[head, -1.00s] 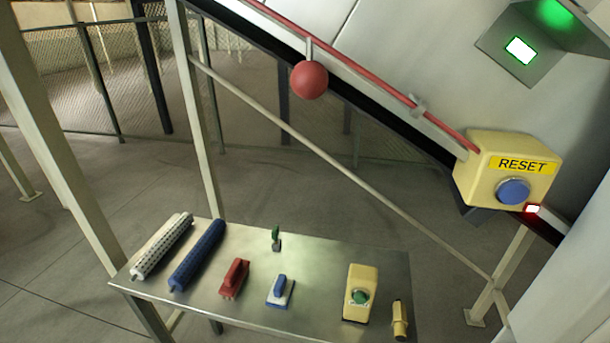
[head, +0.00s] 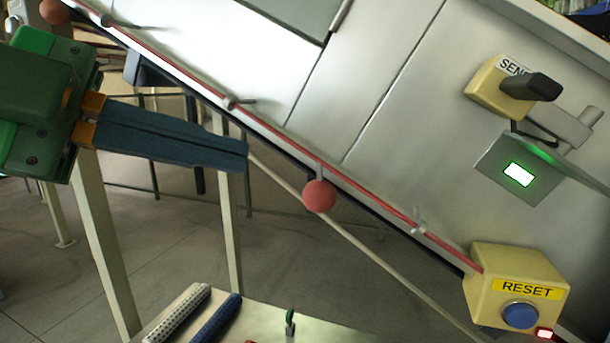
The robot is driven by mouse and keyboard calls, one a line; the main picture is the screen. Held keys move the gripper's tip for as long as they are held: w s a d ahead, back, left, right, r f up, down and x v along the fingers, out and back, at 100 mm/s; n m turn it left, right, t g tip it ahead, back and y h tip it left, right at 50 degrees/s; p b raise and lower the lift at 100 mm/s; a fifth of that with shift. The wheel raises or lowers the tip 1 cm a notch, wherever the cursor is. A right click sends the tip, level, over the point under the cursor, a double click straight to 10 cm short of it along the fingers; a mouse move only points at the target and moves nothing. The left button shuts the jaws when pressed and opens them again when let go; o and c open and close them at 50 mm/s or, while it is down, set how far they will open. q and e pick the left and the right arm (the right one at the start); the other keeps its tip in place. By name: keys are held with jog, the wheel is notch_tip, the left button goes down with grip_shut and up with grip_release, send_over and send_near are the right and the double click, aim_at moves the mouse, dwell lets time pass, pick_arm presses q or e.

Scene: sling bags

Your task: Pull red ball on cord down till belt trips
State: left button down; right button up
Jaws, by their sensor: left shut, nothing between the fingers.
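A red ball (head: 319,196) hangs on a short grey stem below a red cord (head: 290,142), which slopes down from upper left to lower right along the belt frame. A second red ball (head: 55,11) shows at the top left. The cord ends at a yellow box (head: 516,287) marked RESET, with a blue button and a small lit red lamp. My left gripper (head: 246,157), green with blue-grey fingers, points right from the left edge. It is shut and empty, left of the nearer ball and apart from it in the picture. My right gripper is not in view.
A yellow switch box (head: 492,88) with a black handle is on the grey panel, above a lit green indicator (head: 518,174). A metal table (head: 265,322) with white and blue rollers stands below. Pale frame posts (head: 105,245) stand at left.

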pick_arm(q)
jog(key=a+n+t+y, duration=0.1)
jog(key=a, duration=0.1)
jog(key=p, duration=0.2)
send_near(328, 194)
jog(key=d, duration=0.3)
jog(key=w+f+p, duration=0.1)
jog(key=w+d+f+p, duration=0.1)
jog(key=shift+w+d, duration=0.15)
jog(key=shift+w, duration=0.25)
jog(key=shift+d, duration=0.1)
jog(key=f+b, duration=0.4)
jog(key=shift+s, duration=0.25)
